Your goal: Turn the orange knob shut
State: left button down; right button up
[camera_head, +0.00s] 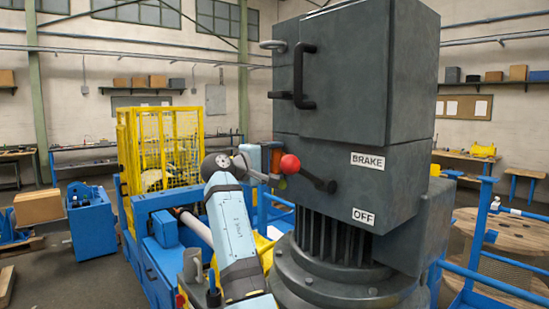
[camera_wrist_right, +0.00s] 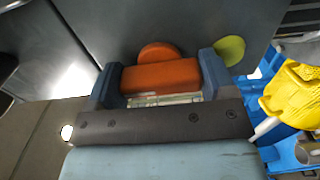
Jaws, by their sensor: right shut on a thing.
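The orange knob (camera_wrist_right: 160,76) shows in the right wrist view as a bar-shaped grip with a rounded orange part behind it, against a dark grey panel. The blue fingers of my right gripper (camera_wrist_right: 160,84) stand on either side of the bar and are shut on it. In the head view my right gripper (camera_head: 265,179) reaches the left side of the grey machine housing (camera_head: 350,185); the knob is hard to make out there. My left gripper is not in view.
A lever with a red ball (camera_head: 290,164) sticks out close to my right gripper, near the BRAKE (camera_head: 368,161) and OFF (camera_head: 363,216) labels. A yellow-green disc (camera_wrist_right: 230,50) sits right beside the knob. A yellow cage (camera_head: 160,145) stands behind at left.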

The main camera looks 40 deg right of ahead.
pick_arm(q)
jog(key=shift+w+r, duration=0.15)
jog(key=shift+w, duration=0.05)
pick_arm(e)
jog(key=o, duration=0.9)
jog(key=shift+a, duration=0.2)
pick_arm(q)
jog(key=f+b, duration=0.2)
jog(key=b, duration=0.1)
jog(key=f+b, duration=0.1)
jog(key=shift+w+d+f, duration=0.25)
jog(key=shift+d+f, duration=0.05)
pick_arm(e)
jog(key=a, duration=0.9)
jog(key=s+a, duration=0.1)
jog(key=a, duration=0.3)
jog(key=shift+a, duration=0.2)
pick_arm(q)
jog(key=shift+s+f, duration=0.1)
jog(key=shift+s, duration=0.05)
pick_arm(e)
jog(key=shift+f, duration=0.1)
